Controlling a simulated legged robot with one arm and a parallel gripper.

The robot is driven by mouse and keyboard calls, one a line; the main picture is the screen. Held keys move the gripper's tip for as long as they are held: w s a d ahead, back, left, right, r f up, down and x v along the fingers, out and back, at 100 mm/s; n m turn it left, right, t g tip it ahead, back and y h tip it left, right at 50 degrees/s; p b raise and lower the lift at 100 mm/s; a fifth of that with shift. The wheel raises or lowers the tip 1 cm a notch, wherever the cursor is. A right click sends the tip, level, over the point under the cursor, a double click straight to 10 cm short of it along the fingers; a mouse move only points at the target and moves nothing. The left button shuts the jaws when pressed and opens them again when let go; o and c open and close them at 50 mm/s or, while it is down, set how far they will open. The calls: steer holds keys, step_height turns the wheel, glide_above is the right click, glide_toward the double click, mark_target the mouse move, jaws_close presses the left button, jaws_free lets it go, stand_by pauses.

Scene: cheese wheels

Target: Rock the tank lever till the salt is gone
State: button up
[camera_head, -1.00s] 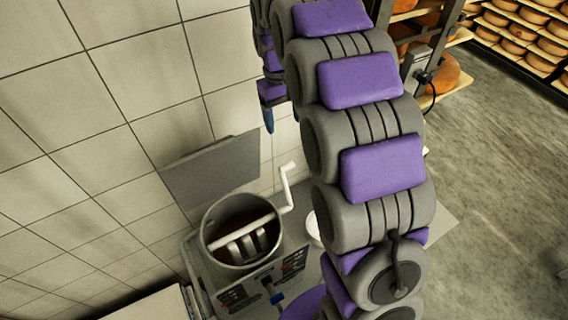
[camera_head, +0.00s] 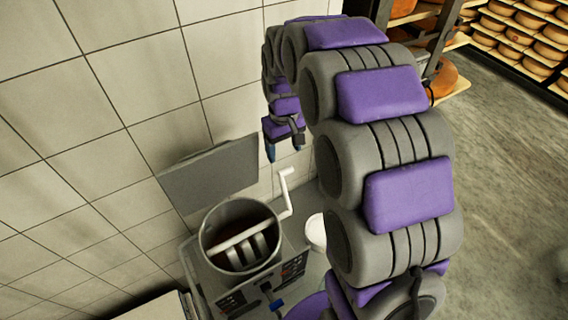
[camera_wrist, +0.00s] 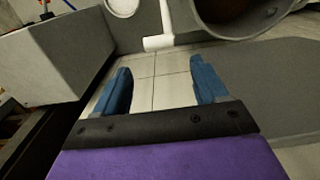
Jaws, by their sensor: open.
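The round metal tank (camera_head: 212,216) stands by the tiled wall with dark brown contents and grey paddles inside. No salt can be made out in it. A white cranked lever (camera_head: 286,190) crosses the tank's top, its free end rising at the right. In the wrist view, the lever's white grip (camera_wrist: 158,43) lies just beyond my fingertips, and the tank (camera_wrist: 215,28) is at upper right. My gripper (camera_head: 284,154) is open and empty, with blue fingers pointing down above the lever's end. The wrist view shows my gripper (camera_wrist: 160,72) with clear space between its fingers.
A grey panel (camera_head: 210,173) stands behind the tank. A white bowl (camera_head: 316,232) stands right of the tank, partly behind my arm. A control panel (camera_head: 265,288) is on the front. Shelves of cheese wheels (camera_head: 510,38) are at the back right, with open floor (camera_head: 500,170) before them.

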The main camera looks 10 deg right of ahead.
step_height(320, 180, down, 8)
steer(key=shift+r, duration=0.25)
jaws_close()
stand_by(0.7)
